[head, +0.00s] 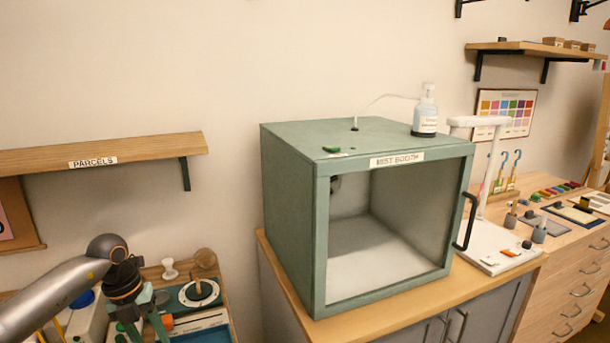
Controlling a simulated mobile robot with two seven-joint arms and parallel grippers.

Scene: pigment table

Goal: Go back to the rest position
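My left arm comes in from the lower left. Its gripper (143,330) points down over a tray at the bottom edge of the view. Its two greenish fingers stand apart with nothing visible between them. The tips lie close to the lower edge. My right gripper is not in view.
A green mist booth (290,220) with an open-looking front and a black handle stands on a wooden-topped cabinet (375,327). A bottle (426,112) stands on its roof. A parcels shelf (50,160) hangs above my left arm. A workbench (560,245) is at right.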

